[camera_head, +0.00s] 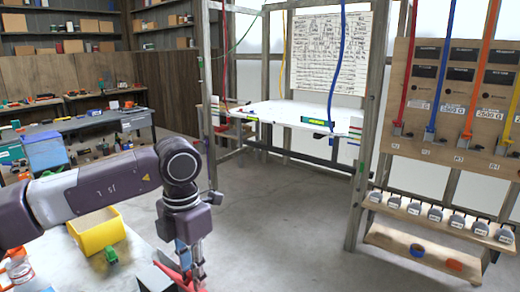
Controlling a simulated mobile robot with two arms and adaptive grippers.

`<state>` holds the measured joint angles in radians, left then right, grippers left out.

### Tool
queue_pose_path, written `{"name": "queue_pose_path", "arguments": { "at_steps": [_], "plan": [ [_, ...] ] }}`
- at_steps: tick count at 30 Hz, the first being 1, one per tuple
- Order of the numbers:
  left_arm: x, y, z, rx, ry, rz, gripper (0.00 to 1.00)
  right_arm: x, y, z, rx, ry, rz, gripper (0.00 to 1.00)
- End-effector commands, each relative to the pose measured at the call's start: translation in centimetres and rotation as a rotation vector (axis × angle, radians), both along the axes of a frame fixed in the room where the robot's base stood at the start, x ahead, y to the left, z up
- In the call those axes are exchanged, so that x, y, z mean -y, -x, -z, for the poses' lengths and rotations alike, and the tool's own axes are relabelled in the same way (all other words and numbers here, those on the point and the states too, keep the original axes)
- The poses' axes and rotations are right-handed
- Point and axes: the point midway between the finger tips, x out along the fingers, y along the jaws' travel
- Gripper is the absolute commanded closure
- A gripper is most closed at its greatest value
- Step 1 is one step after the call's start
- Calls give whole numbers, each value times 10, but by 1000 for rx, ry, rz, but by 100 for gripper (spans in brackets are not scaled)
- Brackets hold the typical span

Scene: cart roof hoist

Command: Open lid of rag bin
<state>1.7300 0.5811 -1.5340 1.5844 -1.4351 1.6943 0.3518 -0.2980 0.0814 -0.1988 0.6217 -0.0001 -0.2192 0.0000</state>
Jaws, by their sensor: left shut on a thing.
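My left gripper (192,272) points down at the bottom of the view, at the right end of the near table. Its fingers are shut on a red part (173,268), only partly visible behind and beside them. A dark grey box (154,279) stands just left of the fingers, cut off by the bottom edge. The red part may be the lid of the rag bin and the grey box its body, but I cannot tell for sure. How far the lid is raised cannot be seen. My right gripper is not in view.
A yellow open bin (97,233) and a small green item (111,255) are on the near table, left of the gripper. A clear bottle (20,270) stands at the far left. Concrete floor (285,225) is free to the right, before a strap board (455,100).

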Motion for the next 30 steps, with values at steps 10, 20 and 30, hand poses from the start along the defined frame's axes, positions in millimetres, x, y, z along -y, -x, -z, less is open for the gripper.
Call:
{"name": "queue_pose_path", "arguments": {
  "at_steps": [10,20,30],
  "plan": [
    [8,-10,-5,3,3,1,96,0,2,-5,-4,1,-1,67],
    [15,-17,-9,3,3,0,95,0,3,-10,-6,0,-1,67],
    [23,-29,-11,3,3,1,96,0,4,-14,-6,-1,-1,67]
  ]
}}
